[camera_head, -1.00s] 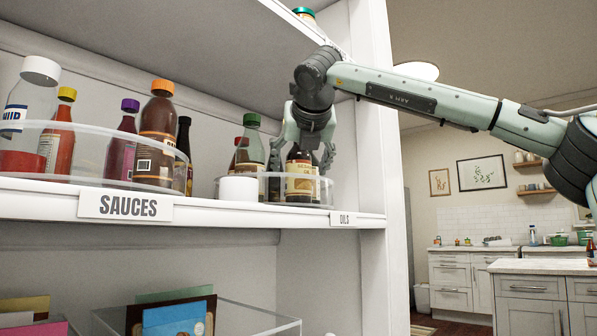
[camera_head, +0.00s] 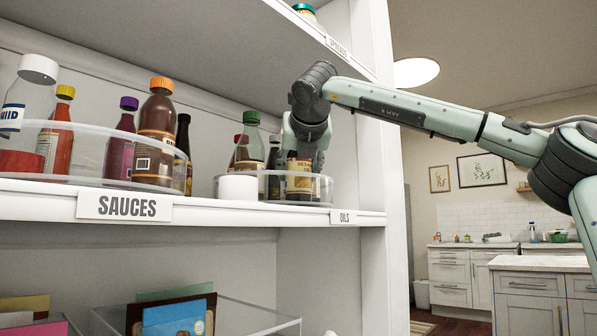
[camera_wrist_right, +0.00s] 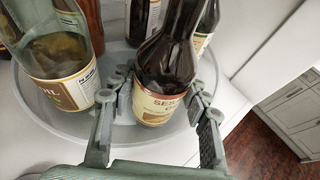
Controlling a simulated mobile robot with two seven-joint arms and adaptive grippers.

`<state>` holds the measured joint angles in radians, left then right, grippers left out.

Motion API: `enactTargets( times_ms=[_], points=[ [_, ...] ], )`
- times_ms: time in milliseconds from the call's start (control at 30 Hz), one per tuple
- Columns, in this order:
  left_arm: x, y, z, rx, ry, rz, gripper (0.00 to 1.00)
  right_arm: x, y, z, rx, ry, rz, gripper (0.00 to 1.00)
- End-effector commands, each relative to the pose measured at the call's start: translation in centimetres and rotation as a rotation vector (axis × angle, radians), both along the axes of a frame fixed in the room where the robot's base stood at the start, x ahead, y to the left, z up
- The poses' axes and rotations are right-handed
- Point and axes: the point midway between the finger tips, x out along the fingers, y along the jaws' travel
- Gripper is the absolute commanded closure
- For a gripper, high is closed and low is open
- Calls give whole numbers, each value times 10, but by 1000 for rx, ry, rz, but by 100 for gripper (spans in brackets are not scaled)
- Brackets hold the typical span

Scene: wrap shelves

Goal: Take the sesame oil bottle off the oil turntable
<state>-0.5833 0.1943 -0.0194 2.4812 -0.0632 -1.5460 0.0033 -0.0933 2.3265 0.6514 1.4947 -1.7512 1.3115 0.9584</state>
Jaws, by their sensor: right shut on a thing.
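The sesame oil bottle (camera_head: 299,180) is dark brown with a cream and tan label. It stands on the clear round oil turntable (camera_head: 325,191) behind the OILS label. My right gripper (camera_head: 303,162) comes down over it from above and is shut on it. In the right wrist view the bottle (camera_wrist_right: 163,75) stands between the two fingers of my right gripper (camera_wrist_right: 156,105), with part of its label reading "SES". The turntable's clear rim (camera_wrist_right: 150,155) passes beneath. The bottle's top is hidden by the gripper in the head view. My left gripper is not in view.
A green-capped bottle (camera_head: 250,145) stands close left on the same turntable; it shows in the wrist view (camera_wrist_right: 60,55) beside a finger. A white jar (camera_head: 237,188) is at the shelf front. A sauces turntable (camera_head: 85,165) is left. The shelf post (camera_head: 380,150) is close right.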

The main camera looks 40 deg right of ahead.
Motion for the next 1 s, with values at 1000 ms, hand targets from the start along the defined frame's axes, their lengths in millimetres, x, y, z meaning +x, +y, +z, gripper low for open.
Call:
enactTargets(
  times_ms=[1000],
  points=[
    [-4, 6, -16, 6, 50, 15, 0, -9, 33, 70, -7, -1, 2, 97]
  ],
)
